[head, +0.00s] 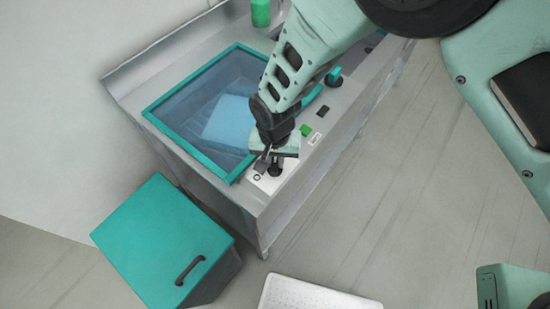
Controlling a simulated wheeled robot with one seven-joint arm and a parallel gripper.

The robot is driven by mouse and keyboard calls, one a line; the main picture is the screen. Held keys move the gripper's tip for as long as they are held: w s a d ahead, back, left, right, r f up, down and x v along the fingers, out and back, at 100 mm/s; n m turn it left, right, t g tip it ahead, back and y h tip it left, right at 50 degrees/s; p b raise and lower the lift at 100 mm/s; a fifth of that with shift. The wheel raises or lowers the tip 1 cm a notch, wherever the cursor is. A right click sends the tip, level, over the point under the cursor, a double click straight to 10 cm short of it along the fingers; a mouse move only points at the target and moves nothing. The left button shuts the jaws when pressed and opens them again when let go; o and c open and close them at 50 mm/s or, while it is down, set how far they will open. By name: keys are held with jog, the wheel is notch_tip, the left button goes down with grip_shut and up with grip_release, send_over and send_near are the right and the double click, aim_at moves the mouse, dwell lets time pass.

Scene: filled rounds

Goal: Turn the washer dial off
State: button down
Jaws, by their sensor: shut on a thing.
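The washer (292,207) is a grey unit with a blue see-through lid in a teal frame. A black dial (275,170) stands on a white plate (262,185) at the near end of its top panel. A small round mark shows on the plate. My gripper (269,164) reaches down from above and is shut on the dial. The fingers and my wrist hide part of the dial, so I cannot tell its exact setting.
A green button (306,130) and a black button (323,112) sit on the panel behind my gripper. A teal cabinet (160,235) stands at the lower left. A green cup-like object (260,12) is at the back.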

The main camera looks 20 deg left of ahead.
jog(key=n+b, duration=0.2)
jog(key=shift+a+f+n, duration=0.1)
jog(key=shift+f+n, duration=0.05)
jog(key=shift+n, duration=0.15)
jog(key=n+b, duration=0.2)
jog(key=n, duration=0.1)
jog(key=shift+n+b, duration=0.4)
jog(key=n+b, duration=0.2)
jog(key=n, duration=0.4)
jog(key=shift+s+a+b, duration=0.1)
jog(key=shift+b, duration=0.3)
jog(key=n, duration=0.3)
jog(key=n+b, duration=0.1)
jog(key=n, duration=0.1)
jog(key=shift+s+r+n, duration=0.1)
jog(key=shift+r+n, duration=0.1)
jog(key=shift+n, duration=0.2)
jog(key=n, duration=0.5)
jog(key=shift+s, duration=0.1)
jog(key=shift+n, duration=0.3)
jog(key=c, duration=1.4)
grip_release()
jog(key=shift+o, duration=0.2)
